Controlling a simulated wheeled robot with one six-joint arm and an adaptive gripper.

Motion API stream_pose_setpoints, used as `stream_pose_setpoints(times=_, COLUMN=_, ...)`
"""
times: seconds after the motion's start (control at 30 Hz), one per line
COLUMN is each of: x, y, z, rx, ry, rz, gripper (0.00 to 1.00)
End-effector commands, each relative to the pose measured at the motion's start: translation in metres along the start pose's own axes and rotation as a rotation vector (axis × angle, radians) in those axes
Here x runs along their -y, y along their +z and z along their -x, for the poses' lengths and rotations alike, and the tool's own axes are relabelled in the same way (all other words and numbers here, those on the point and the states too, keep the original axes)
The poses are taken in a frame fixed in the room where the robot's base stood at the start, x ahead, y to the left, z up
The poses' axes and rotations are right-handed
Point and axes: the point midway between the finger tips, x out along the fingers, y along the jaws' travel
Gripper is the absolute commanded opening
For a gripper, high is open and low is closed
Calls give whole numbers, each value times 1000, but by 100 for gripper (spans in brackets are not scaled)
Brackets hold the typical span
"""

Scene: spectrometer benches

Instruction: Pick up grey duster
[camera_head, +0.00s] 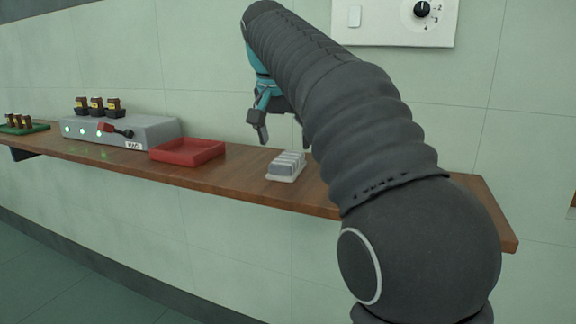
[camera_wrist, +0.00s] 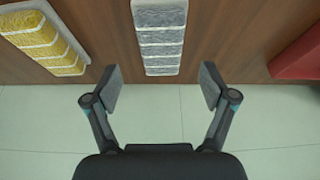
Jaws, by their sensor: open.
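The grey duster (camera_head: 286,166) is a ridged grey block on a white base, lying on the wooden shelf. In the wrist view the grey duster (camera_wrist: 160,42) is at the top centre, its near end lined up with the space between my fingers. My gripper (camera_wrist: 161,87) is open and empty, with the fingertips apart and short of the duster in that picture. In the head view my gripper (camera_head: 262,130) hangs above the shelf, up and left of the duster. My arm partly hides the gripper there.
A yellow duster (camera_wrist: 42,38) lies left of the grey one in the wrist view. A red tray (camera_head: 187,151) sits left of it in the head view. A grey instrument box (camera_head: 120,131) stands further left. The wooden shelf (camera_head: 235,178) runs along the tiled wall.

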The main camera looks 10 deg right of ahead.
Motion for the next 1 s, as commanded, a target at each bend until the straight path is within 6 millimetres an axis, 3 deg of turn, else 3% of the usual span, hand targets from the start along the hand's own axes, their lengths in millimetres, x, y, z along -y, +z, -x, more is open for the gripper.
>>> stream_pose_setpoints(times=0.2, x=1, y=0, z=-30, rx=3, ry=2, rz=1, gripper=83)
stream_pose_setpoints(times=0.4, x=2, y=-1, z=-47, rx=1, ry=0, rz=1, gripper=83)
stream_pose_setpoints(times=1.0, x=2, y=0, z=-50, rx=0, ry=0, rz=1, gripper=83)
